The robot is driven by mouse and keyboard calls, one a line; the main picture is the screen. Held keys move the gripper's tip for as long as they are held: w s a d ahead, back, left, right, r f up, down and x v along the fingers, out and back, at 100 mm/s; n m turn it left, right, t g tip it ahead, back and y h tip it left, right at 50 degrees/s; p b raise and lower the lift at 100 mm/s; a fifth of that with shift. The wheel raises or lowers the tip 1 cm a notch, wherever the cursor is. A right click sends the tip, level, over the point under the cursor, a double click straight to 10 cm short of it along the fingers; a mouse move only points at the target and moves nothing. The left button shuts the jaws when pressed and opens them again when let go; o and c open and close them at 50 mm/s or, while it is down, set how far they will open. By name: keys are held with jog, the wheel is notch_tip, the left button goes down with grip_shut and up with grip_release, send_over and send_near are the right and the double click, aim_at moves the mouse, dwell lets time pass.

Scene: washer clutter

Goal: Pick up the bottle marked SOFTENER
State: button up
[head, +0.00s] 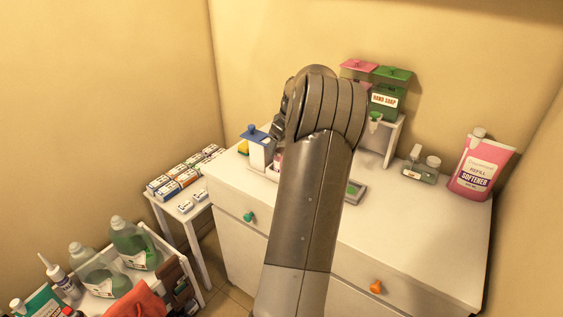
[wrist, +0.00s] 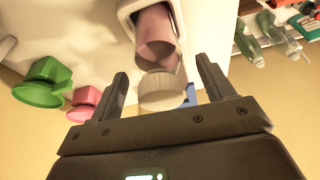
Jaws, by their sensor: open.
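The pink bottle marked SOFTENER (head: 481,166) stands upright at the right end of the white cabinet top (head: 430,235), near the wall. My gripper (wrist: 162,70) is open in the wrist view. Between and beyond its fingers is a pinkish bottle (wrist: 156,35) with a white ribbed cap (wrist: 160,92), in a white holder. I cannot tell whether the fingers touch it, and no label on it is readable. In the head view my arm hides the gripper; it is well left of the SOFTENER bottle.
A small glass bottle (head: 429,170) stands left of the SOFTENER bottle. A green HAND SOAP dispenser (head: 386,98) and a pink-lidded one stand on a white rack behind. A blue-lidded box (head: 258,150) is left of my arm. The front right cabinet top is clear.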

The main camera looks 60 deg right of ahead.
jog(key=shift+x, duration=0.8)
jog(key=shift+c, duration=0.3)
jog(key=c, duration=1.5)
jog(key=shift+r, duration=0.15)
